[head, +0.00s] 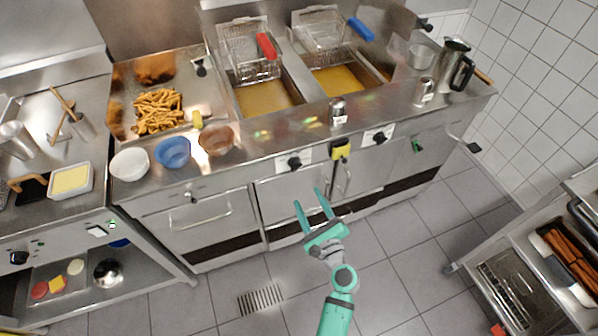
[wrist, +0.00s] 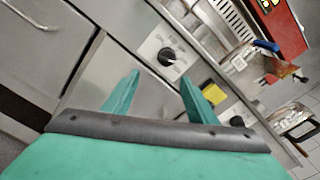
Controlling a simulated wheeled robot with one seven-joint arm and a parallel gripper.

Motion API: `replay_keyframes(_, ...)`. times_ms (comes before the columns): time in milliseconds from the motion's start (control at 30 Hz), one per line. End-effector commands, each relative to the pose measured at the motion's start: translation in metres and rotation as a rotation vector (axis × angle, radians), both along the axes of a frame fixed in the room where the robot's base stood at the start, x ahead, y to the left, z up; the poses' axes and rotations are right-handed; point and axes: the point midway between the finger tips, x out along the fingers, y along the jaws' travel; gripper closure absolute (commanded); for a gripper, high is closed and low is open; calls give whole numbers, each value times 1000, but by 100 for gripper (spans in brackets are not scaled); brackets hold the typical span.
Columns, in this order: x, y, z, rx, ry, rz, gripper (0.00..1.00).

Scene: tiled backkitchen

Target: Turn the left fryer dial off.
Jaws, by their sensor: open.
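The left fryer dial (head: 294,163) is a black knob on a pale plate on the steel fryer front, below the left oil vat. In the wrist view the left dial (wrist: 166,56) shows beyond and between the fingertips, with its markings too small to read. The right fryer dial (head: 379,137) sits further right on the same front; a dark knob (wrist: 237,121) at the right in the wrist view looks like it. My gripper (head: 314,200) is open and empty, in front of the fryer and apart from the left dial. Its fingers also show in the wrist view (wrist: 160,92).
A yellow item (head: 341,149) hangs on the front between the dials. Bowls, including a blue one (head: 172,152), stand along the counter edge to the left. Baskets with red (head: 267,46) and blue handles rest above the oil vats. The tiled floor before the fryer is clear.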

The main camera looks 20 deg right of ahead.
Motion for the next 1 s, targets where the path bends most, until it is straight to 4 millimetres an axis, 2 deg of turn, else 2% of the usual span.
replay_keyframes(100,7,-9,10,49,-26,8,48)
replay_keyframes(267,20,-9,12,60,-31,12,48)
replay_keyframes(700,93,-6,12,57,-29,12,48)
replay_keyframes(833,106,-6,12,56,-29,11,48)
replay_keyframes(1000,114,-5,11,56,-28,10,48)
